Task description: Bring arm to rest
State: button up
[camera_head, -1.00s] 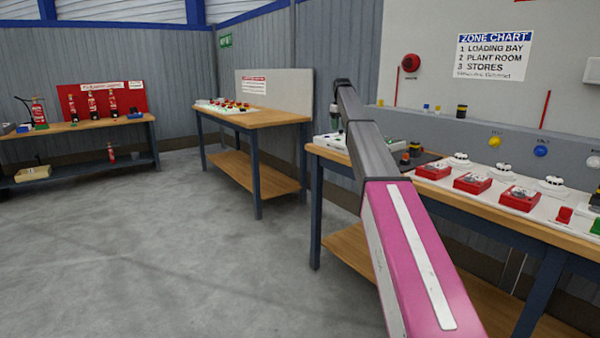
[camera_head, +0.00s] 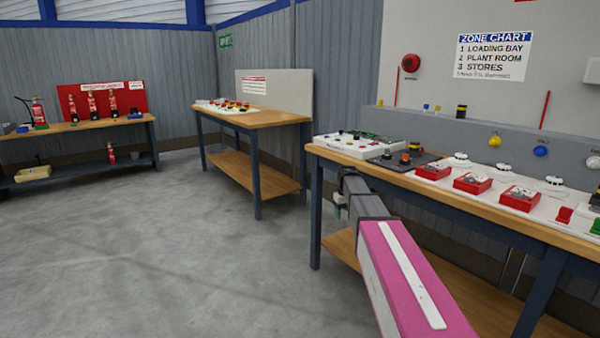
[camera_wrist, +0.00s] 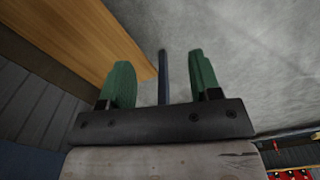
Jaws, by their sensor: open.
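My arm reaches forward from the bottom right in the head view, a pink link with grey links beyond it, now low in front of the right bench. My gripper (camera_wrist: 160,85) shows in the wrist view with its two green fingers wide apart and nothing between them. Behind the fingers are the concrete floor, a dark table leg and a wooden surface at the left. In the head view the gripper itself is mostly hidden behind my grey link, near the bench's left end.
The right bench (camera_head: 440,196) bears a white panel (camera_head: 362,146), red call points (camera_head: 472,181) and white detectors. A second bench (camera_head: 262,117) stands at the back middle. A third bench (camera_head: 75,126) with extinguishers (camera_head: 38,113) is at far left. The floor (camera_head: 180,250) is clear.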

jog(key=s+f+m, duration=0.1)
jog(key=s+f, duration=0.4)
jog(key=s, duration=0.5)
jog(key=s+f+m, duration=0.1)
jog(key=s+f, duration=0.4)
jog(key=s, duration=0.5)
jog(key=s+f+m, duration=0.1)
jog(key=s+f, duration=0.3)
jog(key=s, duration=0.7)
jog(key=shift+f+m, duration=0.3)
jog(key=shift+f, duration=0.1)
